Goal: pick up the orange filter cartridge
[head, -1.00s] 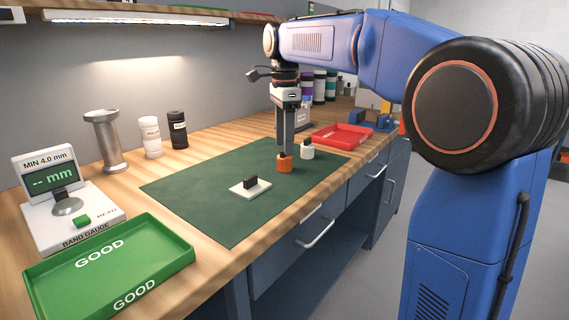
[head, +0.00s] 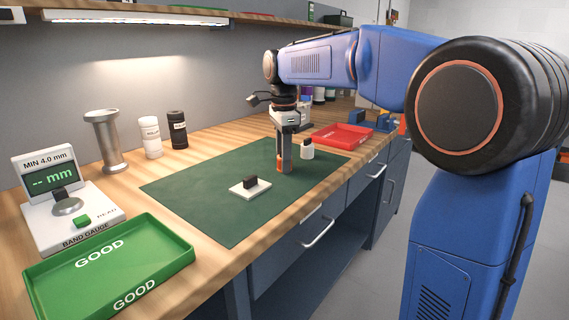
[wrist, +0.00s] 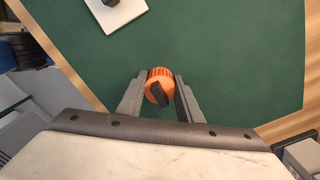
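The orange filter cartridge (wrist: 160,86) stands on the green mat (wrist: 225,45), with a dark bar across its top. In the wrist view it sits between the two fingertips of my gripper (wrist: 158,90). Only a sliver of orange shows beside the fingers.
A white plate with a black block (head: 250,186) lies on the mat. A white cartridge (head: 307,149) stands close behind my gripper. A red tray (head: 341,137) is at the back right. A green GOOD tray (head: 180,250) and a band gauge (head: 85,222) are at the left.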

